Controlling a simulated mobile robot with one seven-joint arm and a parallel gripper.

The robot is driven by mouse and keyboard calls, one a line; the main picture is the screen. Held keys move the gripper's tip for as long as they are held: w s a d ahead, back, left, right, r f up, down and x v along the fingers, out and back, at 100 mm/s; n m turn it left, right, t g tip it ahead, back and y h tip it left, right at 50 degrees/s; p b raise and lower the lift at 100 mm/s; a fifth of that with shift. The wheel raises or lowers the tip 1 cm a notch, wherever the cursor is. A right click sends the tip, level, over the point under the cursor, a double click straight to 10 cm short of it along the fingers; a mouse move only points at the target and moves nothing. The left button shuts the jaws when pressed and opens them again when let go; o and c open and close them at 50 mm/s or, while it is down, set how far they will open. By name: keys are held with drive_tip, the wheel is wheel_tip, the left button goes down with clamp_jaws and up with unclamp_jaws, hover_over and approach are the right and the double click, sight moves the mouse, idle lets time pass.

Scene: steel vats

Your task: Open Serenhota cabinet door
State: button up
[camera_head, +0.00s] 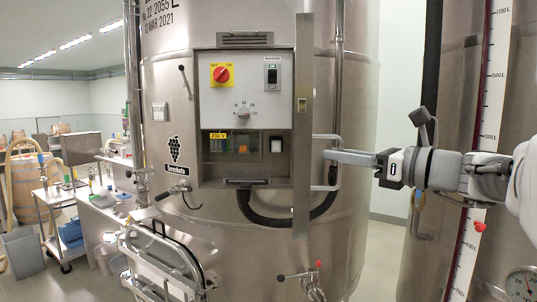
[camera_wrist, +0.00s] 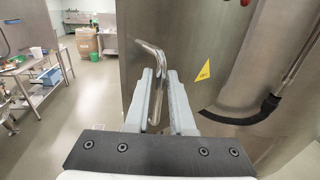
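The Serenhota cabinet (camera_head: 245,88) is a light panel box on the front of a steel vat, above and right of the Serenhota grape label (camera_head: 177,169). Its steel door (camera_head: 303,60) stands swung out, seen nearly edge-on at the cabinet's right side. The bent chrome door handle (camera_head: 330,137) sits on the door's right-hand face. In the wrist view the handle (camera_wrist: 150,52) runs down between my two fingers, with the door (camera_wrist: 230,30) behind. My gripper (camera_head: 332,156) reaches from the right; in the wrist view its fingers (camera_wrist: 160,78) look closed around the handle's upright bar.
A black hose (camera_head: 262,220) curves below the cabinet. A round hatch (camera_head: 165,262) is at the vat's lower left. A second vat (camera_head: 440,245) stands at the right. Carts and a sink table (camera_head: 105,205) stand left, with open floor (camera_wrist: 85,110) left of the door.

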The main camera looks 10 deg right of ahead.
drive_tip(key=shift+o, duration=1.2)
drive_tip(key=b+v, duration=0.2)
drive_tip(key=v, duration=1.5)
drive_tip(key=shift+b, duration=0.4)
drive_tip(key=shift+s+d, duration=0.1)
drive_tip(key=shift+s, duration=0.05)
